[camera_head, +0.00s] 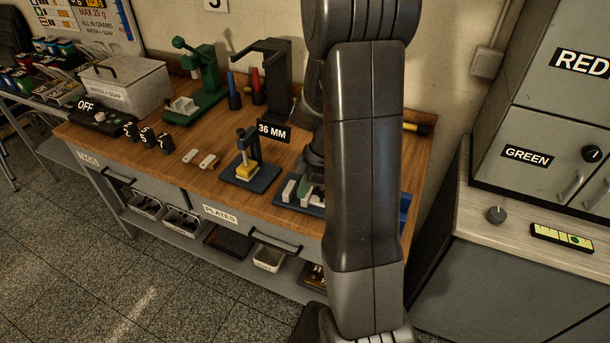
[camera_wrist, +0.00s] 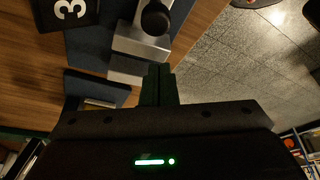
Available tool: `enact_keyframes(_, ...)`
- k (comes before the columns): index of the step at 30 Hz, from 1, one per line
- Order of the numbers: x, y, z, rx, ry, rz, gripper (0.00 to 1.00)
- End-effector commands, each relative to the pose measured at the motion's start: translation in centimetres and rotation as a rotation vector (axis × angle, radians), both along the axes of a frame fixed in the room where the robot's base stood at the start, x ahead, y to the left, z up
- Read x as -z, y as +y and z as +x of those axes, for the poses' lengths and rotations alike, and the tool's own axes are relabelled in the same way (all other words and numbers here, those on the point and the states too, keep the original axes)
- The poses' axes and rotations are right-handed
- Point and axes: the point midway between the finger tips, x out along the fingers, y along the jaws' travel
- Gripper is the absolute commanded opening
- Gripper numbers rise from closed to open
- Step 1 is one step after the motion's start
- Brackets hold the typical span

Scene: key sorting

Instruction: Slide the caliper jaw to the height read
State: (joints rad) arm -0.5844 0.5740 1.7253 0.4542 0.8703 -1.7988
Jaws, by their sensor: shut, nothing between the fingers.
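A caliper-like fixture with a blue base and pale metal blocks (camera_head: 289,190) sits at the bench's front edge, partly hidden by my arm. In the wrist view a silver block with a round black knob (camera_wrist: 140,42) stands over a dark blue base, likely the caliper jaw. My gripper (camera_wrist: 158,85) is shut and empty, its fingertips at the near edge of this block; whether they touch it, I cannot tell. In the head view the fingers are hard to make out. A height gauge (camera_head: 244,150) with a yellow block (camera_head: 246,169) stands to the left, its sign (camera_head: 273,132) reading 36 MM.
Two small pale pieces (camera_head: 201,159) and black number blocks (camera_head: 148,137) lie left on the wooden bench (camera_head: 205,184). A green press (camera_head: 204,85) and grey bin (camera_head: 126,88) stand behind. Grey cabinets with a GREEN label (camera_head: 527,155) stand right.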

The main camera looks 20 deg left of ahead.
Motion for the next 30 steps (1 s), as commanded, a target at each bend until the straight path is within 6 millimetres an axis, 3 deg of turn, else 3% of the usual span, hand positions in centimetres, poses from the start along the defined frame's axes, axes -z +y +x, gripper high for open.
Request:
enact_keyframes(7, -0.1, -2.3, 1.3, 0.003, 0.0, 0.0, 0.0)
enact_keyframes(30, 0.3, -3.5, 1.9, 0.002, -0.001, 0.001, 0.0)
